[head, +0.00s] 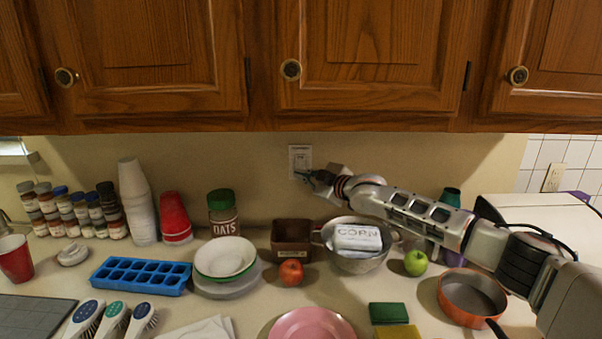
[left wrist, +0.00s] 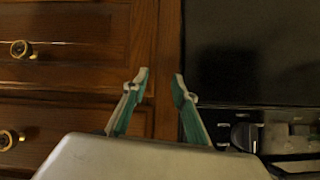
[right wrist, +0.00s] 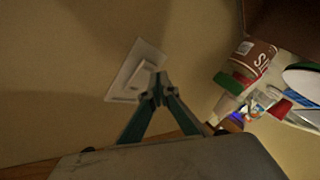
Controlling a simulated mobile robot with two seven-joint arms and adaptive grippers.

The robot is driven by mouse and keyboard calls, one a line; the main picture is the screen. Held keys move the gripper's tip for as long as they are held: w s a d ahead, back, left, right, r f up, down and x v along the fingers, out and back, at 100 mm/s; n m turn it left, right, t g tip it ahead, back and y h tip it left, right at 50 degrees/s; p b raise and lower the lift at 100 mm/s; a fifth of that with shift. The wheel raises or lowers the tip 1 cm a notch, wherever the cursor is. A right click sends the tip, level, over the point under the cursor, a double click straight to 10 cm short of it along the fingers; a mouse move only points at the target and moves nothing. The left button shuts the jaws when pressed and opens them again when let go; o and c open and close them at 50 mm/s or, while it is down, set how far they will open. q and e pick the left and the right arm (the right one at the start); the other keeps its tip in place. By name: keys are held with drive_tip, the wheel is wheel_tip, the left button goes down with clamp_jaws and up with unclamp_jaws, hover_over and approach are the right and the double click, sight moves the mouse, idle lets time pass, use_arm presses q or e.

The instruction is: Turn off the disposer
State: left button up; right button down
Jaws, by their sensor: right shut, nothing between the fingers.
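A white switch plate (head: 300,158) is on the back wall above the counter, under the cabinets. It also shows in the right wrist view (right wrist: 138,70), tilted in the picture. My right gripper (head: 304,175) is shut and empty, its fingertips at the lower part of the plate. In the right wrist view its closed green fingers (right wrist: 158,88) overlap the plate's lower edge; I cannot tell whether they touch the switch. The switch lever's position is too small to tell. My left gripper (left wrist: 161,78) is open and empty, in front of lower drawers, and is outside the head view.
The counter below is cluttered: an oats jar (head: 222,213), a brown box (head: 291,238), a colander (head: 352,262) holding a corn bag (head: 357,238), a red apple (head: 291,273) and a green apple (head: 415,263). Wooden cabinets (head: 370,60) overhang the wall. An orange pan (head: 472,297) is under my right arm.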

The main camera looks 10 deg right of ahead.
drive_tip(key=shift+w, duration=0.1)
idle(0.9)
drive_tip(key=shift+w+d, duration=0.1)
drive_tip(key=shift+w, duration=0.25)
drive_tip(key=shift+w+f, duration=0.15)
drive_tip(key=shift+w, duration=0.15)
idle(0.7)
drive_tip(key=shift+s, duration=0.8)
drive_tip(key=shift+s+a+r, duration=0.15)
drive_tip(key=shift+s+a, duration=0.05)
drive_tip(key=shift+s, duration=0.6)
drive_tip(key=shift+s+a+r, duration=0.15)
drive_tip(key=shift+s, duration=0.65)
drive_tip(key=shift+s+a+r, duration=0.15)
drive_tip(key=shift+s+a, duration=0.05)
drive_tip(key=shift+s, duration=0.6)
